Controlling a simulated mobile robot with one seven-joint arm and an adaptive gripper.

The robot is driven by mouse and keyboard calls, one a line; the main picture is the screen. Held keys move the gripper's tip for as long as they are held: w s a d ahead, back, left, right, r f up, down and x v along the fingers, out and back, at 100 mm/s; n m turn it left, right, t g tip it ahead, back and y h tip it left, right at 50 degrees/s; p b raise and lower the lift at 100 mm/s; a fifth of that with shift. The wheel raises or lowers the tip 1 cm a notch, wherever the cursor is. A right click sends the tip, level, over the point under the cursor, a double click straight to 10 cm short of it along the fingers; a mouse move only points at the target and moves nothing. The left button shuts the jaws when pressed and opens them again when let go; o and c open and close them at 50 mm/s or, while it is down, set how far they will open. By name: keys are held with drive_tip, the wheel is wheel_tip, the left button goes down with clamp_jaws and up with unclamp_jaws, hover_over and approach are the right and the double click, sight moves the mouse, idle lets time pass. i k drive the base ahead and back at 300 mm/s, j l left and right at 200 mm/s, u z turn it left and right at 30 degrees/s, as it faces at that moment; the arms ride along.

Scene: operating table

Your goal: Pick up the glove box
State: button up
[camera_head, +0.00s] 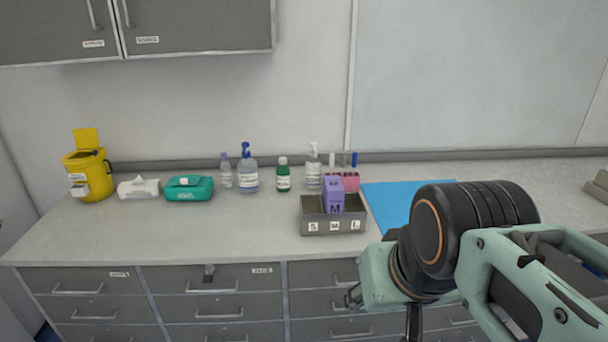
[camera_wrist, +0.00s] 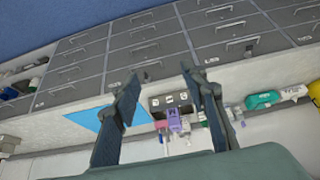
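The glove box is a purple box marked M (camera_head: 334,194). It stands upright in the middle slot of a grey holder (camera_head: 350,226) labelled S, M and L on the counter. The slots on both sides of it look empty. In the wrist view, which is turned over, the purple box (camera_wrist: 175,122) and the holder (camera_wrist: 157,103) show between my fingers in the distance. My gripper (camera_wrist: 159,76) is open and empty, well apart from the box. In the head view my arm fills the lower right and the fingers are mostly hidden.
A blue mat (camera_head: 385,200) lies right of the holder. Behind it are a pink rack (camera_head: 349,181) and a white pump bottle (camera_head: 313,172). Several bottles, a teal pack (camera_head: 189,188), a white pack (camera_head: 139,188) and a yellow bin (camera_head: 90,177) stand left. The counter front (camera_head: 230,230) is clear.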

sight(332, 200)
drive_tip(key=i+j, duration=0.55)
drive_tip(key=j, duration=0.2)
drive_tip(key=i+j+z, duration=0.1)
drive_tip(key=z, duration=0.95)
drive_tip(key=j, duration=0.1)
